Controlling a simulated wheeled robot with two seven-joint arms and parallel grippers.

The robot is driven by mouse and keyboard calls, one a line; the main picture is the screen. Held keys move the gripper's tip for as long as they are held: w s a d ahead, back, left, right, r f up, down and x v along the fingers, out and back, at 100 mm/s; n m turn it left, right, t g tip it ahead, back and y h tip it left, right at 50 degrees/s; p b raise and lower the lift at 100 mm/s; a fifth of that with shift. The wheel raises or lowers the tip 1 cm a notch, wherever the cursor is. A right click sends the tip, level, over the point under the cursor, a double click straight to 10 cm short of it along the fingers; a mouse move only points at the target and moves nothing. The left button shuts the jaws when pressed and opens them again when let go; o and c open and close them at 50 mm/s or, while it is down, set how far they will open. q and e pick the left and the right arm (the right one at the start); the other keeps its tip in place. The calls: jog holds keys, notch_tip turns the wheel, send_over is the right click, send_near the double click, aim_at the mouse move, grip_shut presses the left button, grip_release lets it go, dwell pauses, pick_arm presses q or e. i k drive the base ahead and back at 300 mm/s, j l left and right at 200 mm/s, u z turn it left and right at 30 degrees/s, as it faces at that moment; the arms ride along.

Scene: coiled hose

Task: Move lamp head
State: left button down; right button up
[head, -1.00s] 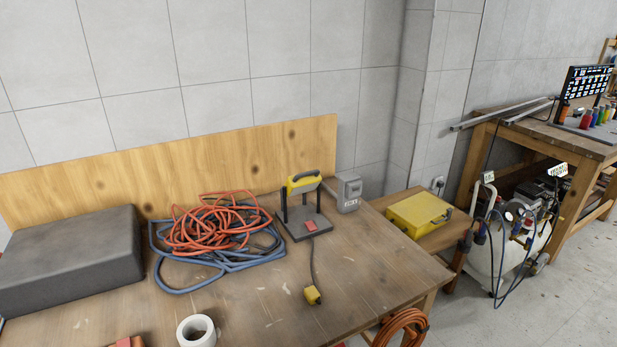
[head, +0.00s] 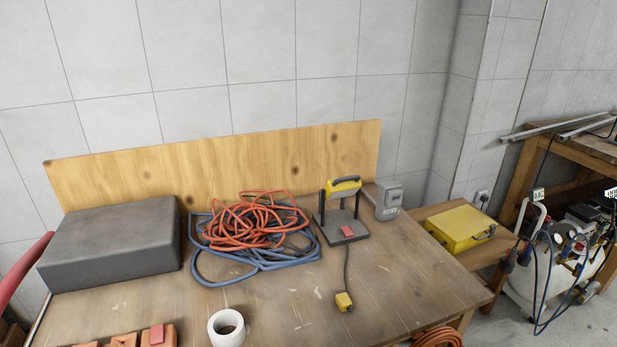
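The lamp stands at the right rear of the wooden workbench. Its yellow lamp head (head: 344,187) with a dark handle sits between two black posts on a dark square base (head: 341,229). A red block (head: 347,231) is on the front of the base. Neither of my grippers shows in the head view.
Tangled orange hose (head: 240,225) and blue hose (head: 215,283) lie left of the lamp. A dark grey case (head: 115,240) is further left. A white tape roll (head: 227,328) and orange blocks (head: 124,341) are at the front. A grey box (head: 388,201) stands right of the lamp.

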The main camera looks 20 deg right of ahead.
aim_at(344, 186)
jog(key=l+u, duration=0.45)
jog(key=l, duration=0.45)
jog(key=k+l+u, duration=0.1)
jog(key=l+u, duration=0.35)
jog(key=l, duration=0.4)
